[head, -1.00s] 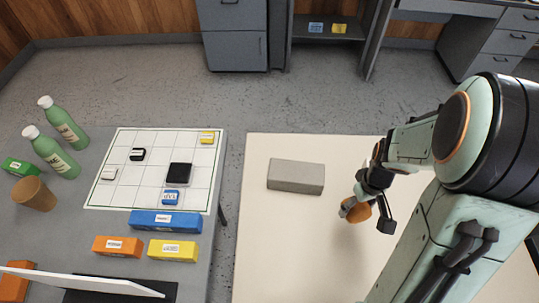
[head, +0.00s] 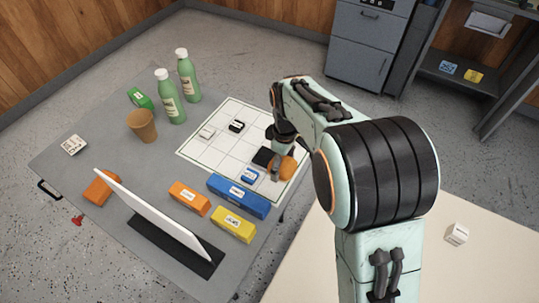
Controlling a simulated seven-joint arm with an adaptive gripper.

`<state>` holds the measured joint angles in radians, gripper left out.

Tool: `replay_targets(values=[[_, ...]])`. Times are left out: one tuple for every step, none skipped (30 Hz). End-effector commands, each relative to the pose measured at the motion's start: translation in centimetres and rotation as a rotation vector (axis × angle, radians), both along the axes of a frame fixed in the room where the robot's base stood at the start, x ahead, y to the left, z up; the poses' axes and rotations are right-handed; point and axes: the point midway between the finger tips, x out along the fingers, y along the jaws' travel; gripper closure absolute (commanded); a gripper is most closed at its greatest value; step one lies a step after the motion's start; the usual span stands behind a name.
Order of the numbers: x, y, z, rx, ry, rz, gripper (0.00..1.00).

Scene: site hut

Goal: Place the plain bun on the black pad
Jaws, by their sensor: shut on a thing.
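My gripper (head: 279,165) is shut on an orange-brown bun (head: 287,169), which looks plain. It holds the bun at the right side of the white grid board on the grey table. The black pad (head: 262,157) lies on the board, just left of the bun in the picture and partly covered by my gripper. I cannot tell whether the bun is above the pad's edge or beside it, or how high it is.
A small blue block (head: 249,175) sits close in front of the pad. Long blue (head: 238,196), orange (head: 189,198) and yellow (head: 233,224) boxes lie nearer. Green bottles (head: 171,97), a brown cup (head: 142,126) and a white upright panel (head: 158,215) stand leftward.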

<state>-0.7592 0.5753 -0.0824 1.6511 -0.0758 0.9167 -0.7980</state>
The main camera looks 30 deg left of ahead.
Motion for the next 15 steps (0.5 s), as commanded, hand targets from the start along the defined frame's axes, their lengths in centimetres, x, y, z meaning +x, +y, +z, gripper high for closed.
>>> replay_targets(values=[[-0.2, 0.6, -0.1, 0.0, -0.001, 0.015, 0.76], [-0.2, 0.9, -0.2, 0.0, -0.001, 0.019, 0.76], [0.1, 1.4, -0.5, -0.001, 0.0, 0.023, 0.76], [0.5, 1.8, -0.8, 0.0, 0.0, 0.024, 0.76], [1.0, 2.2, -1.1, 0.0, -0.001, 0.025, 0.76], [1.7, 2.9, -1.6, 0.0, 0.0, 0.024, 0.76], [2.3, 3.4, -1.9, 0.0, 0.0, 0.024, 0.76], [2.8, 3.9, -2.3, 0.001, 0.0, 0.024, 0.76], [3.6, 4.6, -2.7, 0.0, 0.0, 0.024, 0.76], [4.1, 5.0, -3.1, 0.001, 0.0, 0.023, 0.76], [4.6, 5.5, -3.4, 0.0, 0.0, 0.023, 0.76], [5.3, 6.0, -3.7, 0.0, 0.0, 0.022, 0.76], [5.7, 6.4, -4.0, 0.0, 0.0, 0.022, 0.76], [6.1, 6.8, -4.3, 0.0, 0.0, 0.021, 0.76], [6.7, 7.3, -5.3, -0.002, 0.003, 0.022, 0.76]])
